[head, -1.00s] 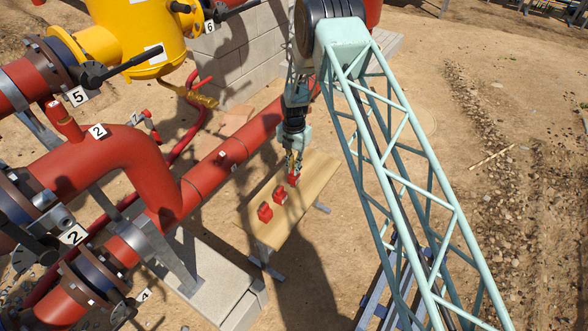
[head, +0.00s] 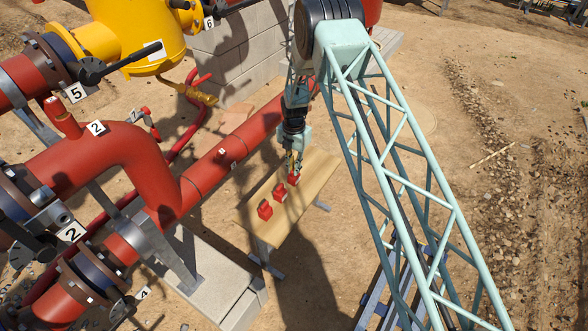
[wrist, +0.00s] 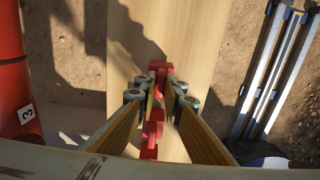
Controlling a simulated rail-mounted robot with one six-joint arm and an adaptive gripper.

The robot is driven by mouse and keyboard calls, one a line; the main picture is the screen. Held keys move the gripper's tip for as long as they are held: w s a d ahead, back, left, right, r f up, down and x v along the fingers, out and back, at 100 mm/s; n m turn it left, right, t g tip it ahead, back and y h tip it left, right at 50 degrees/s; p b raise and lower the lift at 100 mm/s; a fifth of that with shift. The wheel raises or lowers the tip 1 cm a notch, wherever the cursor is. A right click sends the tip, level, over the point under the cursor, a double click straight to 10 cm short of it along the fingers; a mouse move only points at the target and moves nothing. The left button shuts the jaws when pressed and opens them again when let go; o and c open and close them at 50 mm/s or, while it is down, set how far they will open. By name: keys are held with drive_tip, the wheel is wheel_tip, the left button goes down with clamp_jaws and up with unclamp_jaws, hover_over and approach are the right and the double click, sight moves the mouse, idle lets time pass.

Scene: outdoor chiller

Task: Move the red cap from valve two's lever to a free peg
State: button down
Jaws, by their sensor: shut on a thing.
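My gripper (head: 295,172) points down over a wooden board and is shut on a red cap (head: 294,178) at the board's surface. In the wrist view the fingertips (wrist: 158,97) close around red, and red shows just beyond them (wrist: 160,70). More red (wrist: 151,132) shows between the fingers; I cannot tell which cap it belongs to. Two other red caps, a middle one (head: 279,192) and a near one (head: 265,210), stand in a row on the board. Any pegs under the caps are hidden. Valve two's grey hardware (head: 50,216) is at the left, with no red cap visible there.
The wooden board (head: 300,205) stands on low legs over dirt. A thick red pipe (head: 215,165) runs close along its left side, above a concrete slab (head: 215,295). A yellow vessel (head: 140,35) stands at the upper left.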

drive_tip(key=shift+f, duration=0.2)
drive_tip(key=c, duration=2.7)
unclamp_jaws()
drive_tip(key=shift+o, duration=0.8)
drive_tip(key=o, duration=0.4)
drive_tip(key=shift+c, duration=0.2)
drive_tip(key=shift+r, duration=0.15)
drive_tip(key=shift+r+p, duration=1)
drive_tip(key=shift+r, duration=2.35)
drive_tip(key=shift+r, duration=0.15)
wheel_tip(320, 180, up, 12)
